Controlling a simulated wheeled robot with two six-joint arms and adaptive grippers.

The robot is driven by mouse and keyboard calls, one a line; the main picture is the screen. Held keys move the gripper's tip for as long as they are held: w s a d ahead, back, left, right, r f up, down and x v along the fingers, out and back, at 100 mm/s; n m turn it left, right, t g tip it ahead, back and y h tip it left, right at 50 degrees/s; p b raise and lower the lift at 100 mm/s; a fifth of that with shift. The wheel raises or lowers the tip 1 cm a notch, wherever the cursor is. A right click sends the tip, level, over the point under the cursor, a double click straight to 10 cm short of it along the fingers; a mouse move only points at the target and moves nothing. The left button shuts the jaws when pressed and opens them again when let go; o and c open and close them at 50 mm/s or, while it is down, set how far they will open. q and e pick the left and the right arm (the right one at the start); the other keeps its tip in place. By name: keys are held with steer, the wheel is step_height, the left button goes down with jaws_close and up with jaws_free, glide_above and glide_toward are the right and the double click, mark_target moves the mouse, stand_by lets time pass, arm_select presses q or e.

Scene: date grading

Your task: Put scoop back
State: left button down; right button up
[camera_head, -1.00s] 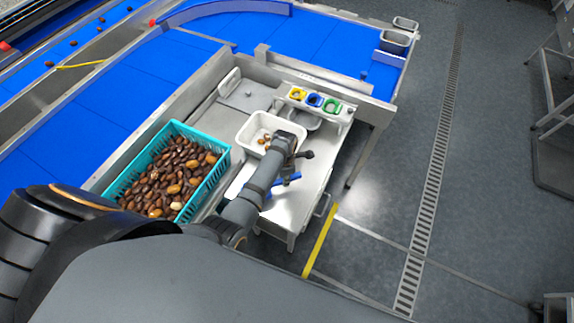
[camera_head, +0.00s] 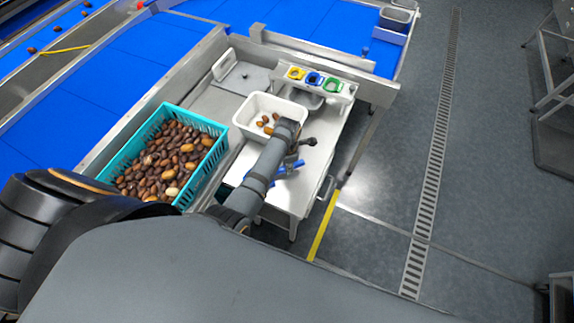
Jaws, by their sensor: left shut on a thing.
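My left gripper (camera_head: 296,160) is above the steel table, just to the right of the white tray (camera_head: 240,128), and is mostly hidden behind my own forearm and wrist. It is shut on a blue thing (camera_head: 290,168), which I take to be the scoop; only small blue parts show beside and below the wrist. I cannot tell whether it touches the table. Several brown dates (camera_head: 267,122) lie in the white tray. My right gripper is out of view.
A teal crate (camera_head: 221,146) full of dates stands left of the tray. A rack (camera_head: 338,100) with yellow, blue and green rings is behind it. Some bare tabletop (camera_head: 300,195) shows at the front right.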

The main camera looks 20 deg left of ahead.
arm_select(q)
steer(key=c, duration=1.6)
jaws_free()
steer(key=shift+w+f, duration=0.1)
steer(key=shift+f, duration=0.05)
steer(key=shift+o, duration=2)
steer(key=shift+w+a, duration=0.1)
steer(key=shift+r, duration=0.35)
step_height(320, 180, up, 12)
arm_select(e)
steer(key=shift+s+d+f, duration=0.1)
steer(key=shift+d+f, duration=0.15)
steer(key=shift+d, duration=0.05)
arm_select(q)
steer(key=shift+f, duration=0.1)
